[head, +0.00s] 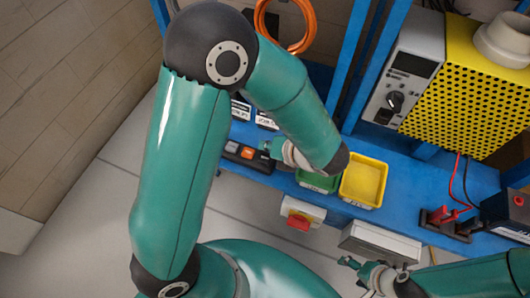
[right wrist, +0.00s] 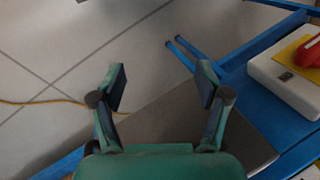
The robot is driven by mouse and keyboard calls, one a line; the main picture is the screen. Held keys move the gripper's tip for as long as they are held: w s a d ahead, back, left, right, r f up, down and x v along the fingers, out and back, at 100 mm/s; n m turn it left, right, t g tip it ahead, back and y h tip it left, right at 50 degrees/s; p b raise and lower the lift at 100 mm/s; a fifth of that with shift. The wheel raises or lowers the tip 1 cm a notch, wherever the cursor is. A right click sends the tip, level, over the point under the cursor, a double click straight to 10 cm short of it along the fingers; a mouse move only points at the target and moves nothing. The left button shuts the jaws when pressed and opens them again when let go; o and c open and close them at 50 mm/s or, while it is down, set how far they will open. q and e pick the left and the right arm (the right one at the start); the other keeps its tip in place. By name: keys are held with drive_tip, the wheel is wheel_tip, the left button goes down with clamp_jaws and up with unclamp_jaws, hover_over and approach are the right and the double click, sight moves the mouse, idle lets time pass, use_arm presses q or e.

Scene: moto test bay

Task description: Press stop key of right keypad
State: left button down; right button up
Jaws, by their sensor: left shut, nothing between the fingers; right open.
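In the head view, a dark key box (head: 258,163) with a grey key and an orange key (head: 247,153) sits at the blue bench's left front edge. I cannot read its keys or tell which keypad it is. Two small dark units with white labels (head: 240,109) stand behind it, partly hidden by my left arm. My left gripper (head: 267,147) is shut and empty, close to the right end of the key box; I cannot tell if it touches. My right gripper (head: 352,275) is open and empty, low in front of the bench; it also shows in the right wrist view (right wrist: 162,84).
A green bin (head: 318,183) and a yellow bin (head: 363,181) stand right of my left gripper. A white box with a red switch (head: 299,222) and a grey box (head: 380,243) are at the bench front. A yellow perforated unit (head: 470,95) stands at the right.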

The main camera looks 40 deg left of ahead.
use_arm(q)
wheel_tip(320, 180, up, 2)
drive_tip(key=shift+r+p, duration=0.15)
drive_tip(key=shift+p, duration=0.55)
drive_tip(key=shift+s, duration=0.1)
